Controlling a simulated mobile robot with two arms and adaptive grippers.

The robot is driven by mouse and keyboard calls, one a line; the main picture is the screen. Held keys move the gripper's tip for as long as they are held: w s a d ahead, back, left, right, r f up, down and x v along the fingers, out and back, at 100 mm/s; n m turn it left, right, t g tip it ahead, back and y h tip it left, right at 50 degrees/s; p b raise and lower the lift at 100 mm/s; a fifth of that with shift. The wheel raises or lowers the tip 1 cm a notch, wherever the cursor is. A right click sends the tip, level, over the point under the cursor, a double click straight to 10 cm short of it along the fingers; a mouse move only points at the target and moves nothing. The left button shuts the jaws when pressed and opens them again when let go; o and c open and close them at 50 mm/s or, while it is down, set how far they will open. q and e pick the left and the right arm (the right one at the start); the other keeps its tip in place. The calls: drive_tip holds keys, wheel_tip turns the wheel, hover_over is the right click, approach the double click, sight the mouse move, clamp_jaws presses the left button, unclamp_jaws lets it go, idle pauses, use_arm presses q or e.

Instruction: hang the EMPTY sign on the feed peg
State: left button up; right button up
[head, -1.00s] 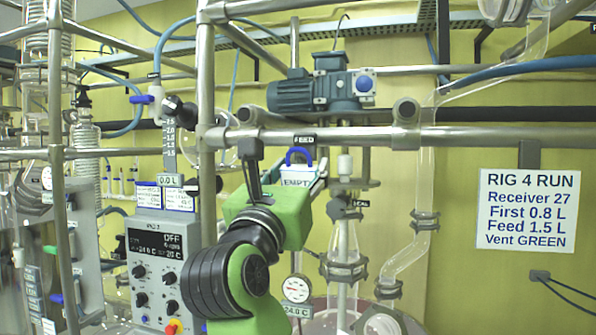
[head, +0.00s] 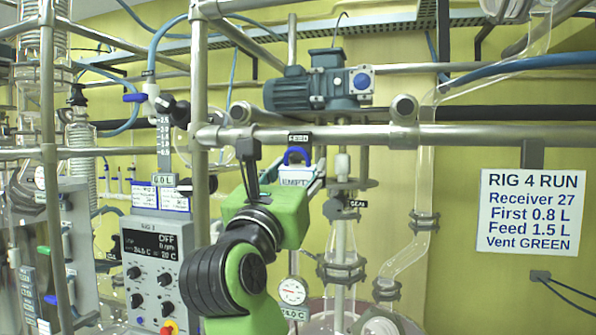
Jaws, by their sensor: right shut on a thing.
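The EMPTY sign (head: 294,181) is a small white plate with dark lettering and a blue loop handle (head: 297,155) on top. The feed peg itself cannot be made out behind the handle. I cannot tell whether the loop touches or surrounds it. My left gripper is not in view.
The steel rail (head: 480,135) runs just above the sign. A vertical steel post (head: 200,90) stands left of my arm. A glass vessel neck (head: 341,245) and a dial gauge (head: 293,291) are close on the right. A control box (head: 150,268) is at lower left.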

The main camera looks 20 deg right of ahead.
drive_tip(key=shift+f+b, duration=0.4)
drive_tip(key=shift+f, duration=0.1)
idle(0.3)
idle(0.4)
drive_tip(key=o, duration=1.3)
drive_tip(key=shift+c, duration=0.2)
drive_tip(key=shift+c, duration=0.8)
